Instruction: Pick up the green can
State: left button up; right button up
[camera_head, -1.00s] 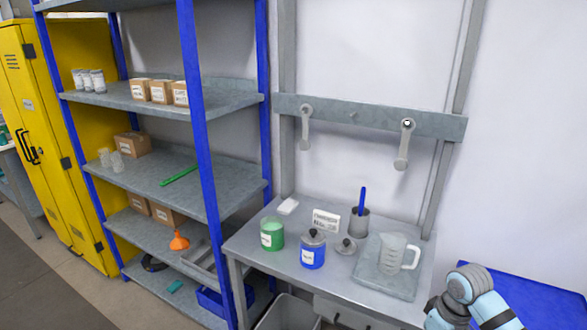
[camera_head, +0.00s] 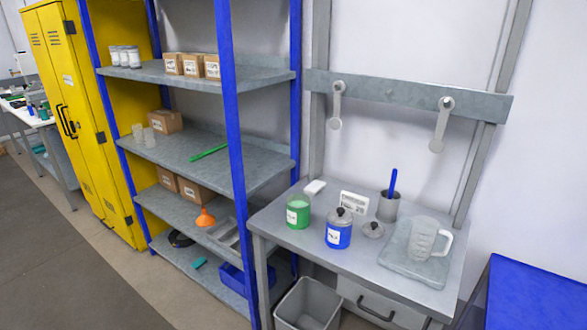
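The green can (camera_head: 298,212) stands upright on the grey workbench (camera_head: 281,236), near its left end. It has a white label on its front and looks open at the top. A blue can (camera_head: 339,231) with a grey lid and a dark knob stands to its right. Neither of my grippers shows in the head view, so nothing is seen touching the green can.
A loose lid (camera_head: 373,230), a grey cup (camera_head: 388,207) with a blue handle and a clear jug (camera_head: 424,238) on a scale share the bench. A shelf rack (camera_head: 230,150) stands left. A grey bin (camera_head: 308,304) sits below. Open floor lies left.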

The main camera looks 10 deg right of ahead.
aim_at(298, 204)
jog(key=z, duration=1.25)
jog(key=k, duration=0.5)
jog(key=u, duration=1.5)
jog(key=i, duration=1.3)
jog(key=z, duration=1.1)
